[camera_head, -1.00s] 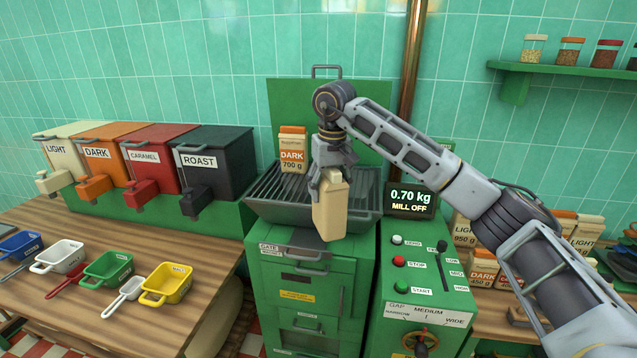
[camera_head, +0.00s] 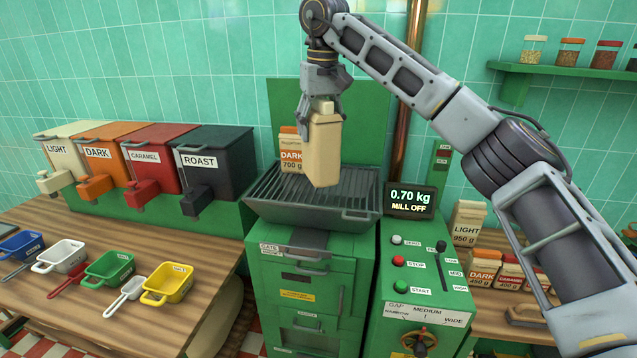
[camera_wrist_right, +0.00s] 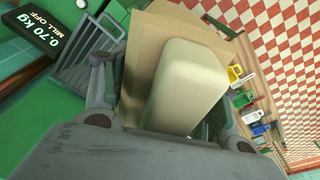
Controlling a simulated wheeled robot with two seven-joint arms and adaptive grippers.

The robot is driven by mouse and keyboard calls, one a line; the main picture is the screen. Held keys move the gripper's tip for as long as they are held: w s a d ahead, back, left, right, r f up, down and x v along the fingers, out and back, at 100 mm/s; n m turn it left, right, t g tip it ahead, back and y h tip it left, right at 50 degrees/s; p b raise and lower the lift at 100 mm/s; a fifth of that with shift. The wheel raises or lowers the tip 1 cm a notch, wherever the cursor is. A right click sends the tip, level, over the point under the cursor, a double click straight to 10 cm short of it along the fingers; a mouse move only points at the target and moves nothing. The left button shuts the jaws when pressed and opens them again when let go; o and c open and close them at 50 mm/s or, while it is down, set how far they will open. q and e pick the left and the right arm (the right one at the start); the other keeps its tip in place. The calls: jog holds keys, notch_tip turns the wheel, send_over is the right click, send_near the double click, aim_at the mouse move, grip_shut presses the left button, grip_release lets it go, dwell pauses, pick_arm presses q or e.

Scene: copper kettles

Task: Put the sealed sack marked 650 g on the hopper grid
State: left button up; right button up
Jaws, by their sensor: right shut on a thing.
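My right gripper (camera_head: 323,97) is shut on the top of a plain tan sack (camera_head: 324,150); the side I see shows no readable label. It holds the sack upright above the hopper grid (camera_head: 280,190), apart from the bars as far as I can tell. In the right wrist view the sack (camera_wrist_right: 185,85) fills the middle between the fingers, and part of the hopper grid (camera_wrist_right: 85,60) shows beside it. A sack marked DARK 700 g (camera_head: 291,155) stands on the back left of the grid, partly hidden by the held sack. My left gripper is not in view.
The display (camera_head: 409,200) right of the hopper reads 0.70 kg, MILL OFF. A control panel (camera_head: 430,275) is below it. Several sacks, including LIGHT 950 g (camera_head: 467,222), stand on the right counter. Coloured bins (camera_head: 215,165) and scoops (camera_head: 167,283) are at left.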

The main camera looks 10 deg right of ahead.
jog(key=r, duration=0.8)
jog(key=shift+s+d+r+p, duration=0.15)
jog(key=shift+s+r+p, duration=0.05)
jog(key=shift+r+p, duration=0.15)
jog(key=shift+m, duration=0.9)
jog(key=r, duration=0.1)
jog(key=d+r, duration=0.2)
jog(key=shift+s+r, duration=0.3)
jog(key=shift+r, duration=0.1)
jog(key=s+d+f+m+g, duration=0.1)
jog(key=s+d+f+m, duration=0.1)
jog(key=m, duration=0.8)
jog(key=s+d+f+m+h, duration=0.1)
jog(key=s+d+f+m, duration=0.1)
jog(key=d+m, duration=0.4)
jog(key=shift+s+d+f+m+g+h+p, duration=0.35)
jog(key=shift+s+m, duration=0.55)
jog(key=shift+m, duration=1.7)
jog(key=shift+m, duration=0.6)
jog(key=shift+r, duration=0.1)
